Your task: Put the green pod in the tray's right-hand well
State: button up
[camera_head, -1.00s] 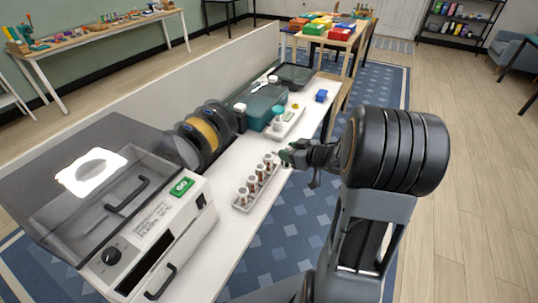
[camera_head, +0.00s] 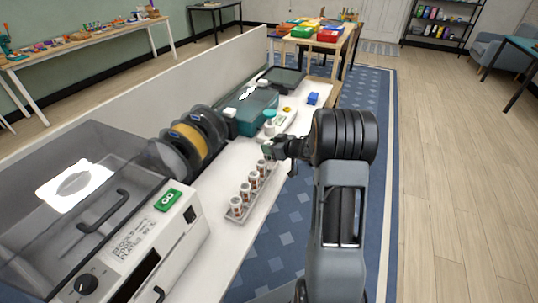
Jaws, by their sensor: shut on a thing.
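My gripper (camera_head: 272,149) is shut on a small green thing (camera_head: 266,151), which looks like the green pod; the fingers hide most of it. It is over the white bench, at the far end of a pale rack (camera_head: 236,214) holding a row of brown-and-white vials. I cannot tell whether the pod touches anything. A white tray-like piece (camera_head: 291,122) lies farther back, with a small yellow item (camera_head: 286,110) at its far end. A teal-topped white item (camera_head: 270,114) stands at its left. Its wells are too small to make out.
A clear-lidded machine (camera_head: 150,245) with a green GO label fills the near left. Open floor lies right.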

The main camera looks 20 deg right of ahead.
jog(key=shift+w+a+f, duration=0.1)
jog(key=shift+w+f, duration=0.3)
jog(key=shift+f, duration=0.15)
jog(key=shift+w+f+b, duration=0.15)
jog(key=shift+f+b, duration=0.25)
jog(key=shift+f, duration=1.2)
jog(key=shift+f, duration=0.2)
jog(key=o, duration=0.7)
jog(key=shift+c, duration=0.2)
jog(key=shift+r, duration=0.1)
